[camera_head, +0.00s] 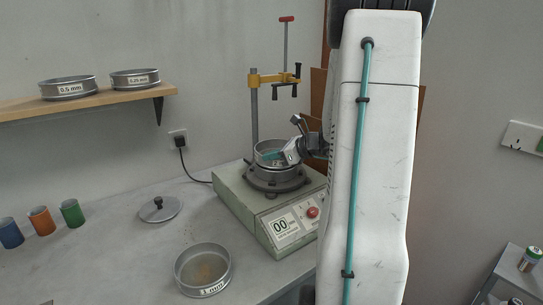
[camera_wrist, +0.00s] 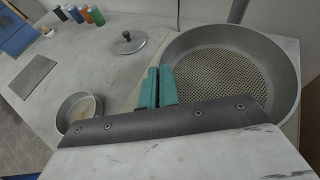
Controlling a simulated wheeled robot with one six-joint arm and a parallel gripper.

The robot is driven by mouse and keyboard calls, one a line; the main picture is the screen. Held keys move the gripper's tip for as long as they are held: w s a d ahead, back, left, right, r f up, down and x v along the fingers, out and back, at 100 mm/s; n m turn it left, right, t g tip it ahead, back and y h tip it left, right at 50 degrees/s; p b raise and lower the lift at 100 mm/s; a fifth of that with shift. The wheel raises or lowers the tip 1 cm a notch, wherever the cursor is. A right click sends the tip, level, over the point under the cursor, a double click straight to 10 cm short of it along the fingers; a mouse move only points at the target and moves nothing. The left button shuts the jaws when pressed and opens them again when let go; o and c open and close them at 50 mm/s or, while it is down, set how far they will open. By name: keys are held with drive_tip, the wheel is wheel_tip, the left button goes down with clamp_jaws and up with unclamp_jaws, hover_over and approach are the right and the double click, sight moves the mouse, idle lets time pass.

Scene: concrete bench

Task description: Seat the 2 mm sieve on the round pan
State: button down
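A metal sieve with a mesh floor (camera_wrist: 225,75) is at my gripper; its size label does not show. My gripper (camera_head: 275,155) has its teal fingers (camera_wrist: 160,88) close together on the sieve's wall, one inside and one outside. In the head view the sieve (camera_head: 264,147) is upright and about level over the round pan (camera_head: 276,176) on the shaker. I cannot tell whether a small gap is left between sieve and pan. In the wrist view the pan is hidden below the sieve.
The shaker (camera_head: 243,205) has a post with a yellow clamp (camera_head: 272,78) behind the sieve. Two sieves, 0.5 mm (camera_head: 68,90) and 0.25 mm (camera_head: 135,80), stand on the shelf. Coloured cups (camera_head: 42,221) stand left.

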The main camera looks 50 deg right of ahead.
drive_tip(key=shift+f, duration=0.45)
idle(0.4)
drive_tip(key=c, duration=1.6)
unclamp_jaws()
drive_tip(key=shift+s, duration=0.1)
drive_tip(key=v, duration=0.7)
drive_tip(key=shift+s+d+r, duration=0.15)
drive_tip(key=shift+s, duration=0.1)
